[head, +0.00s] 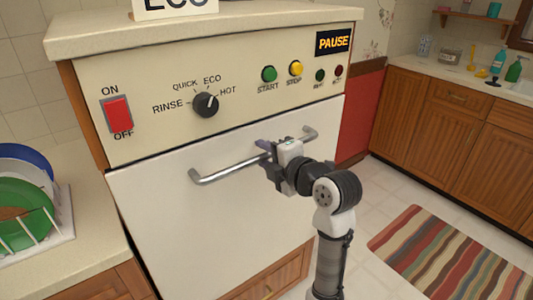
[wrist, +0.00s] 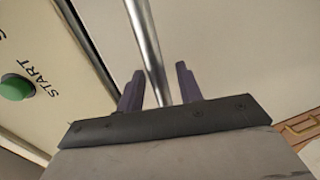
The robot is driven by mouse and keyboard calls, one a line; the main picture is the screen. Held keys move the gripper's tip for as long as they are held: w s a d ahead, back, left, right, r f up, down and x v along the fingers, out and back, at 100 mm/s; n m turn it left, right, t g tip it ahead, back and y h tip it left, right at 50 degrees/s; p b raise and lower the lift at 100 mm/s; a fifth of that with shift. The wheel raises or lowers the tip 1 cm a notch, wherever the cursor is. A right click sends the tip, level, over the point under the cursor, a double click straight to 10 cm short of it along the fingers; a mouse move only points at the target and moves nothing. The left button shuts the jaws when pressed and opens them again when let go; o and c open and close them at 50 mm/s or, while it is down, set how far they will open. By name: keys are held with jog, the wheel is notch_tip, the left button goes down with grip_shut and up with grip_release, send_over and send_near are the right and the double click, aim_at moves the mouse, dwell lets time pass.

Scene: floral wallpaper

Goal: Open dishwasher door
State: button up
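The dishwasher door (head: 165,225) is a cream panel under the control panel (head: 220,85), and it looks closed. A silver bar handle (head: 225,172) runs across its upper part. My gripper (head: 265,150) is at the right half of the handle in the head view. In the wrist view my gripper (wrist: 160,90) has its two purple-grey fingers apart, one on each side of the handle bar (wrist: 146,45). Gaps show between the bar and the fingers, so it is not clamped. The fingertips are partly hidden in the head view.
A counter with a dish rack holding green and blue plates (head: 25,205) is at the left. Wooden cabinets (head: 420,115) and a sink counter stand at the right. A striped rug (head: 440,255) lies on the tiled floor. A wooden drawer (head: 270,280) is below the door.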

grip_shut()
jog(key=shift+d+f, duration=0.1)
dwell(0.3)
